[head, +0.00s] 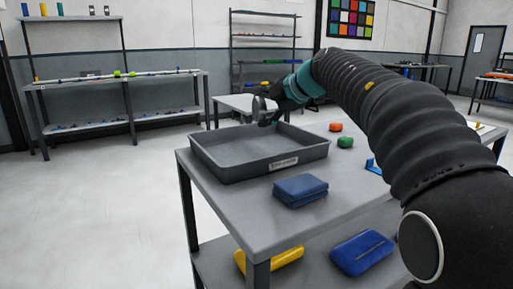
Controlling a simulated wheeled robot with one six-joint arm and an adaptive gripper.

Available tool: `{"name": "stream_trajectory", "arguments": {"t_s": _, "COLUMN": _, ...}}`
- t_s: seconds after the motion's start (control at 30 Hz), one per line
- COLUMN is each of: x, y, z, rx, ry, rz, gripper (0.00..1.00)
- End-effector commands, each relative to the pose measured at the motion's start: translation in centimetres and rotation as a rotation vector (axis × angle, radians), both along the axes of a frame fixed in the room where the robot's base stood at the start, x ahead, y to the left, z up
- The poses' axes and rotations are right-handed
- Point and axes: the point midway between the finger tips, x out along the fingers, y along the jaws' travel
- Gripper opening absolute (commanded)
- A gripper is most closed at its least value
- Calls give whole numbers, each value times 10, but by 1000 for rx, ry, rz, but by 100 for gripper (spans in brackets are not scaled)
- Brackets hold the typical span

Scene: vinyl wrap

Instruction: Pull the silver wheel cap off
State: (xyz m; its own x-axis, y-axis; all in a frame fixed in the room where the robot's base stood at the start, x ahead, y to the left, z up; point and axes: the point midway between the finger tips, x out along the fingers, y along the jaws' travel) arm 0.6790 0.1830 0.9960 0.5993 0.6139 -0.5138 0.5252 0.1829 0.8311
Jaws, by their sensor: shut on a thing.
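My gripper (271,115) is at the end of the black-sleeved arm, above the far side of a grey tray (215,172). It is shut on a small silver rounded thing, which looks like the silver wheel cap (258,103), seen nearly edge-on. The cap is held above the tray and appears clear of its rim. The fingertips are small and partly merge with the dark parts around them. No wheel can be made out in this view.
The tray, labelled in front, looks empty on a grey cart (255,225). A folded blue cloth (300,190), a red-orange piece (335,127) and a green piece (345,142) lie nearby. Yellow (270,260) and blue (361,253) items lie on the lower shelf. The floor at left is clear.

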Motion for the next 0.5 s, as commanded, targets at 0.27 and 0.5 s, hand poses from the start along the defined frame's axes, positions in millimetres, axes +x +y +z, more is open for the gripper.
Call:
{"name": "stream_trajectory", "arguments": {"t_s": 0.27, "x": 0, "y": 1, "z": -12, "rx": -1, "ry": -1, "rz": 1, "gripper": 24}}
{"name": "stream_trajectory", "arguments": {"t_s": 0.5, "x": 0, "y": 1, "z": -13, "rx": 0, "ry": 0, "rz": 1, "gripper": 24}}
